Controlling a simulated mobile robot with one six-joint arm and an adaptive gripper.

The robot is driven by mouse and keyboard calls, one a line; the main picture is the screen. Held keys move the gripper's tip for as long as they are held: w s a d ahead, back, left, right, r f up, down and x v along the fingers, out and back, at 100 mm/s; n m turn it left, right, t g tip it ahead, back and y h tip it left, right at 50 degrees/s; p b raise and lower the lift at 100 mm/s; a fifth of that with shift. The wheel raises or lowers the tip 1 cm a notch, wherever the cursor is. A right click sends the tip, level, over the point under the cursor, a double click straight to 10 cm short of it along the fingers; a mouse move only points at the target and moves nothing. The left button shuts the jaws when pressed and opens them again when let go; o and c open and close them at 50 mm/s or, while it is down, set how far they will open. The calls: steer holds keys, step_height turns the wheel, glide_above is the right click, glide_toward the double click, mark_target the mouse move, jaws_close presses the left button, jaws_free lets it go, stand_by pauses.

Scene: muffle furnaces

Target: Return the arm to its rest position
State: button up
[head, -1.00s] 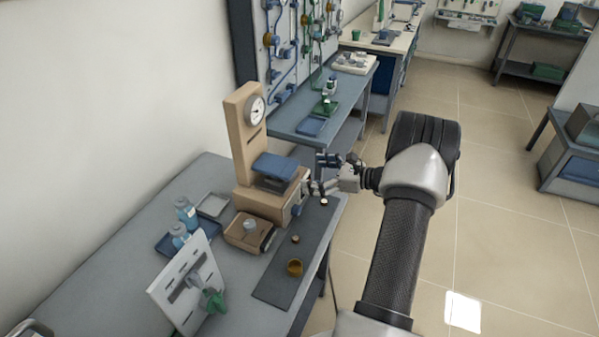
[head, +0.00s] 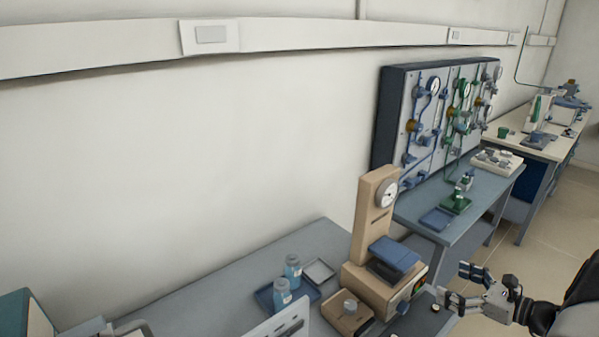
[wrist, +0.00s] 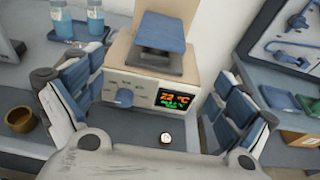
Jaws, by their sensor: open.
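My gripper (head: 457,287) is at the right of the head view, in front of a beige furnace (head: 352,279) with a blue top plate and a round dial on its column. In the wrist view my gripper (wrist: 150,105) has its fingers spread wide at left and right, with nothing between them. Beyond them is the front of the furnace (wrist: 160,89), with a knob and a lit display reading about 22 °C. A small round pale-topped piece (wrist: 165,138) lies on the dark mat below the display. My arm is mostly cut off at the right edge of the head view.
A brass-coloured cup (wrist: 22,119) stands at the left in the wrist view. A valve panel (head: 440,115) stands behind a second bench (head: 480,190). Open floor shows at the right.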

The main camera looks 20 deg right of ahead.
steer(key=a+r+n+g+y, duration=0.1)
steer(key=a+r+n+g, duration=0.5)
steer(key=a, duration=0.7)
steer(key=a+r+n+g+y, duration=0.1)
steer(key=a+r+n+g, duration=0.45)
steer(key=a, duration=0.85)
steer(key=s+a+r+n+t+h, duration=0.1)
steer(key=s+a+r+n+h, duration=0.1)
steer(key=s+a+n, duration=0.4)
steer(key=s+a+r+n+t+h, duration=0.1)
steer(key=s+a+r+n+h, duration=0.2)
steer(key=s+n, duration=0.9)
steer(key=a+n+h, duration=0.2)
steer(key=a, duration=0.2)
steer(key=shift+s+a+h, duration=0.15)
steer(key=shift+a+h, duration=0.15)
